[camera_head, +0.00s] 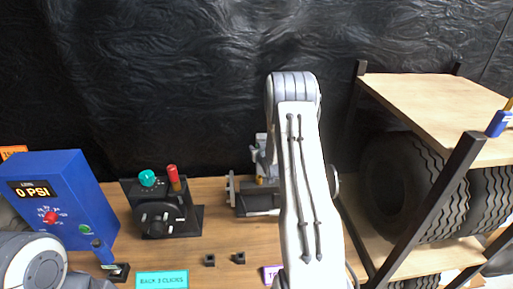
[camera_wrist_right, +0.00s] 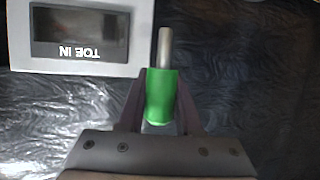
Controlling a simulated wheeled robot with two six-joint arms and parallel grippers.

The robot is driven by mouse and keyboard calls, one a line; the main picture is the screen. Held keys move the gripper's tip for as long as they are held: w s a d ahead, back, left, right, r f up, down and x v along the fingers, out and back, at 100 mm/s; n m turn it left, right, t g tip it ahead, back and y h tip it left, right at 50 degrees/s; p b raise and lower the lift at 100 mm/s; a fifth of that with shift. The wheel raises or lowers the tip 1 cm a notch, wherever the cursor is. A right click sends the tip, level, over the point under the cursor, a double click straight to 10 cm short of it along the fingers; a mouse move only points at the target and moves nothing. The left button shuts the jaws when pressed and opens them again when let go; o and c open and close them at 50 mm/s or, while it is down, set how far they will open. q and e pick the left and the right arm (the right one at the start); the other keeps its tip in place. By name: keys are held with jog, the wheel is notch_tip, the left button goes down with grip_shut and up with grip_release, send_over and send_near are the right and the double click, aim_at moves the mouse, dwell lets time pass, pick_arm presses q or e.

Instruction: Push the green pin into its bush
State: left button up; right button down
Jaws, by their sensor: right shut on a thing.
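The green pin (camera_wrist_right: 161,98) is in the right wrist view, a green sleeve with a bare metal shank pointing up in the picture. My right gripper (camera_wrist_right: 162,92) is shut on the green sleeve, one dark finger on each side. In the head view my right arm rises through the middle and hides most of what is behind it; I cannot make out the pin there. I cannot identify the pin's bush in either view. The metal tip is beside a grey box (camera_wrist_right: 140,50) marked "TOE IN", seen upside down. My left gripper is not in view.
A blue gauge box (camera_head: 92,190) reading 0 PSI stands at left. A black device (camera_head: 150,212) with a teal knob and red handle is beside it. A vice-like fixture (camera_head: 245,200) sits behind my arm. A rack (camera_head: 430,95) with tyres stands at right.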

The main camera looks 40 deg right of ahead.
notch_tip(320, 180, down, 6)
jog(key=b, duration=0.5)
jog(key=shift+s+r+b, duration=0.1)
jog(key=shift+s+b, duration=0.05)
jog(key=shift+b, duration=0.2)
jog(key=shift+b, duration=0.6)
dwell(1.7)
jog(key=shift+f, duration=0.2)
jog(key=shift+f+b, duration=0.3)
jog(key=shift+b, duration=0.15)
jog(key=shift+f+b, duration=1.55)
jog(key=shift+f, duration=0.15)
jog(key=c, duration=0.5)
grip_release()
jog(key=shift+r, duration=0.1)
